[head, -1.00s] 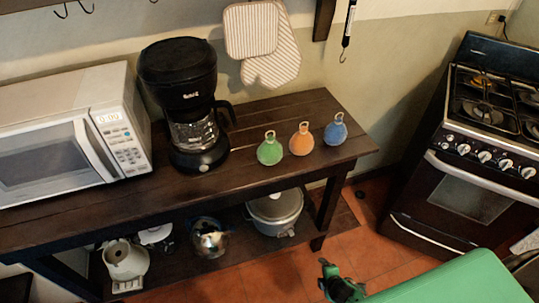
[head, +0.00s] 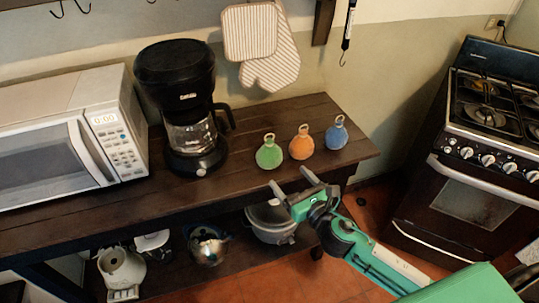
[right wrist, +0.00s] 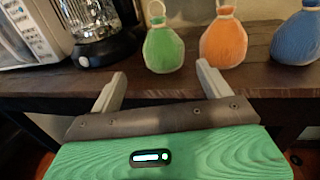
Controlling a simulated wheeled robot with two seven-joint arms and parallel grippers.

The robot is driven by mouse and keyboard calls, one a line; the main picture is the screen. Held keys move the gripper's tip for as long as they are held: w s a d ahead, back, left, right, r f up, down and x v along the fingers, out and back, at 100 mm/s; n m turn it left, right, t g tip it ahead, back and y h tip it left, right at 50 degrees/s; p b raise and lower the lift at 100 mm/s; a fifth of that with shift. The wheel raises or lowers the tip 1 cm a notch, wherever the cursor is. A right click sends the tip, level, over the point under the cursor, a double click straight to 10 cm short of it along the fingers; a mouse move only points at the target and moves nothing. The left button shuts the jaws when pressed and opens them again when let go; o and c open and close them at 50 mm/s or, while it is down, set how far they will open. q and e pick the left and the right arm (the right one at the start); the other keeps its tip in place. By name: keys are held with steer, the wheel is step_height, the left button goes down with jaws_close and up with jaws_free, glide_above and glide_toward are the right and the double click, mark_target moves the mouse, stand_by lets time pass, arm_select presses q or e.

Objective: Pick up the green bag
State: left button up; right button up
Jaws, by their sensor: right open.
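The green bag (head: 269,154) stands upright on the dark wooden shelf top, left of the orange bag (head: 301,144) and the blue bag (head: 336,134). Each bag has a loop on top. My right gripper (head: 291,181) is open and empty at the front edge of the shelf, in front of the green bag and apart from it. In the right wrist view the green bag (right wrist: 163,50) stands beyond and between the two open fingers (right wrist: 160,92), with the orange bag (right wrist: 223,43) beyond the right finger. My left gripper does not show.
A black coffee maker (head: 183,110) and a white microwave (head: 70,135) stand left of the bags on the shelf top (head: 225,185). Striped mitts (head: 262,45) hang on the wall behind. A pot (head: 270,222) and a kettle (head: 207,246) sit on the lower shelf. A stove (head: 470,150) stands at right.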

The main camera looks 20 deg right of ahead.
mark_target(275, 159)
steer(key=p+x, duration=0.1)
steer(key=x, duration=0.6)
steer(key=shift+w, duration=0.1)
steer(key=shift+w+r, duration=0.1)
steer(key=shift+w, duration=0.4)
steer(key=p+x, duration=0.1)
steer(key=x, duration=0.2)
steer(key=shift+w, duration=0.25)
steer(key=shift+w+a, duration=0.15)
steer(key=shift+w, duration=0.3)
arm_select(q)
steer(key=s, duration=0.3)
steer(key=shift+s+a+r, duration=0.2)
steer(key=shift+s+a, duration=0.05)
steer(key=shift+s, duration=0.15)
